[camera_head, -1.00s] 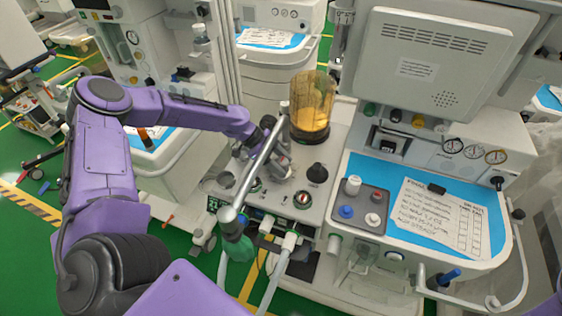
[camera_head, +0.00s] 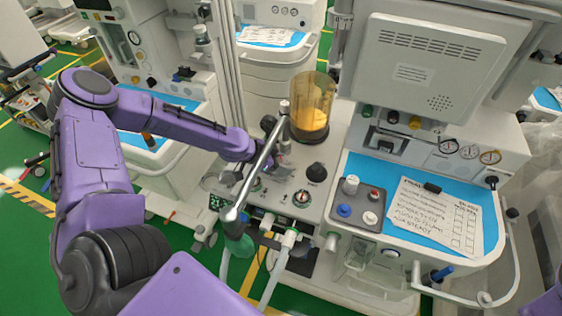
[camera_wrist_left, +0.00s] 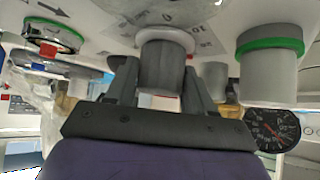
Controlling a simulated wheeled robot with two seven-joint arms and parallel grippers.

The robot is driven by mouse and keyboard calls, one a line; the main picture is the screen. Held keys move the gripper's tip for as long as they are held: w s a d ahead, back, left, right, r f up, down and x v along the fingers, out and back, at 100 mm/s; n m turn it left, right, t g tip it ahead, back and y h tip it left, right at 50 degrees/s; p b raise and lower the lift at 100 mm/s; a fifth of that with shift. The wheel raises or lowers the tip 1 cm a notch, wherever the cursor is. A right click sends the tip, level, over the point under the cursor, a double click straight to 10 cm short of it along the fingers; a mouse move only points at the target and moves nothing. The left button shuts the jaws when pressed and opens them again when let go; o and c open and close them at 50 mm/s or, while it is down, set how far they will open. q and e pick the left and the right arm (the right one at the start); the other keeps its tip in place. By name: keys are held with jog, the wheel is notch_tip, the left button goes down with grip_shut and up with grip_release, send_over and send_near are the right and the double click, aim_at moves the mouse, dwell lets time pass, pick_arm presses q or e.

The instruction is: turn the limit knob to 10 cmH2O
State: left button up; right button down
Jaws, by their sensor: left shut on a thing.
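In the left wrist view a grey cylindrical knob (camera_wrist_left: 162,68) with a white collar stands out from a panel with printed numbers, which are only partly legible. My left gripper (camera_wrist_left: 163,85) has one finger on each side of this knob and is shut on it. In the head view my left gripper (camera_head: 268,163) is over the machine's front panel (camera_head: 290,222), partly behind a shiny metal tube. The held knob and its scale cannot be made out there. My right gripper is not in view.
The metal tube (camera_head: 258,168) crosses in front of the gripper. An amber canister (camera_head: 313,108) stands just behind. A black knob (camera_head: 317,172) and a red-marked dial (camera_head: 302,198) are to the right. In the wrist view a green-banded port (camera_wrist_left: 270,62) and a gauge (camera_wrist_left: 272,130) are nearby.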

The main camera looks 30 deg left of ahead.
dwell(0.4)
pick_arm(q)
jog(key=o, duration=1)
